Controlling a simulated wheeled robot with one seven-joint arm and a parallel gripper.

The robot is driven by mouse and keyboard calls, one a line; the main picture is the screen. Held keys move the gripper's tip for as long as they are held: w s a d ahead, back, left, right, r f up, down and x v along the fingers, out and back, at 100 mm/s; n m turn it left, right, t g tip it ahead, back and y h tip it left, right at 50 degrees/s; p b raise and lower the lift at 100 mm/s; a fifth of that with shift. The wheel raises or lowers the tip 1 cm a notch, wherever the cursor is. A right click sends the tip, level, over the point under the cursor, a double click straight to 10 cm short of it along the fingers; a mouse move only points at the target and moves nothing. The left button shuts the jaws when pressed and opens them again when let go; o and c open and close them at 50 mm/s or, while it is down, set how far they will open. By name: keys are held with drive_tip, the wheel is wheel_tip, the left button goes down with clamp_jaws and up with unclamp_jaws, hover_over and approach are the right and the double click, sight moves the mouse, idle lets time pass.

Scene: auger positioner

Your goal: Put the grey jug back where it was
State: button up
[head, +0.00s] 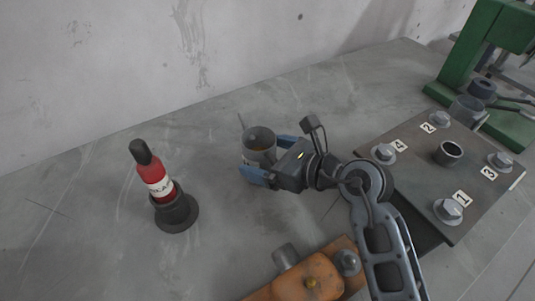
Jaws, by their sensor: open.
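A grey jug (259,141), round and open at the top, stands on the grey floor surface near the middle of the head view. My gripper (261,157) is open, with one blue finger on each side of the jug. I cannot tell whether the fingers touch it. The jug's near lower side is partly hidden by the gripper.
A red bottle (157,183) stands tilted in a dark round holder (176,217) at left. At right are a metal plate (412,156) with numbered knobs and a short tube (448,153), a grey cylinder (467,111) and a green machine (470,50). An orange block (300,282) lies in front.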

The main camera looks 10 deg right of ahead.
drive_tip(key=shift+r, duration=0.25)
drive_tip(key=v, duration=1.2)
drive_tip(key=shift+b, duration=0.45)
